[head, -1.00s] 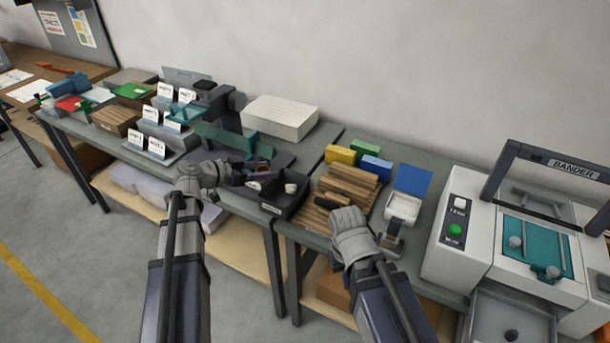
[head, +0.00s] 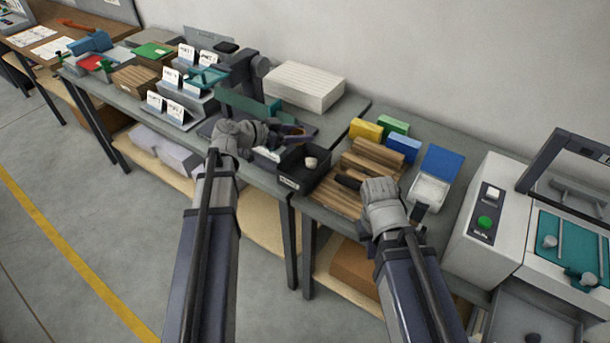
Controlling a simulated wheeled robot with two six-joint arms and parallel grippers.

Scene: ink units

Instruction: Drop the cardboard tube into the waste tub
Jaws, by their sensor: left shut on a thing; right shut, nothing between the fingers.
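A black open tub (head: 318,178) with a pale label on its front stands at the table edge in the middle; I take it as the waste tub. A small cream round piece (head: 311,163) shows inside it. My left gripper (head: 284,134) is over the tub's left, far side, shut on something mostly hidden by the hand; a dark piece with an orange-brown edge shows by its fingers. I cannot tell whether this is the cardboard tube. No other tube is clearly visible. My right gripper (head: 348,182) is shut and empty, low over the wooden slatted pieces.
Wooden slatted pieces (head: 368,162) lie right of the tub, with yellow, green and blue blocks (head: 404,148) behind. A white machine (head: 487,215) stands at right. A white paper stack (head: 304,86) is at the back. Card holders (head: 170,108) stand at left.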

